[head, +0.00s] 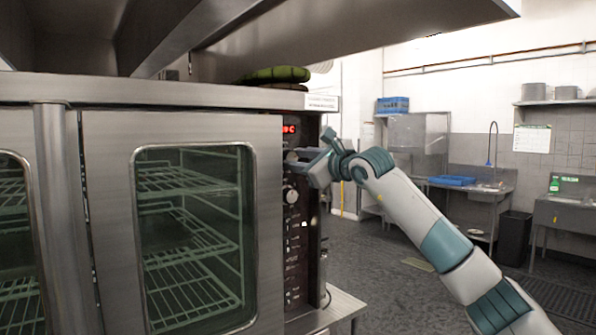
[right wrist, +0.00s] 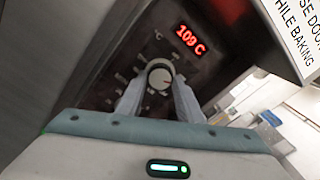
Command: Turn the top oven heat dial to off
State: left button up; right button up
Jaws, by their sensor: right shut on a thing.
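The top oven heat dial (right wrist: 160,74) is a round white knob on the dark control panel, just below the red display, in the right wrist view. In the head view my gripper hides most or all of it. My right gripper (right wrist: 158,92) has one finger on each side of the dial and is shut on it. In the head view this gripper (head: 297,160) reaches the panel from the right. The knob's pointer direction is too small to read surely. My left gripper is not in view.
The red display (right wrist: 190,39) reads about 109 C. A second white knob (head: 290,195) and several switches sit lower on the control panel (head: 300,240). The oven door (head: 110,200) is shut. A metal shelf (head: 370,25) overhangs the oven. Open floor lies to the right.

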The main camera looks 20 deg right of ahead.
jog(key=n+b, duration=0.1)
jog(key=n, duration=0.2)
jog(key=shift+f, duration=0.1)
jog(key=n+b, duration=0.1)
jog(key=n, duration=0.2)
jog(key=shift+n+b, duration=0.3)
jog(key=shift+b, duration=0.05)
jog(key=n, duration=0.3)
jog(key=shift+n, duration=2)
jog(key=o, duration=1.1)
jog(key=shift+a, duration=0.1)
jog(key=shift+c, duration=0.2)
jog(key=shift+s+b, duration=0.1)
jog(key=shift+b, duration=0.25)
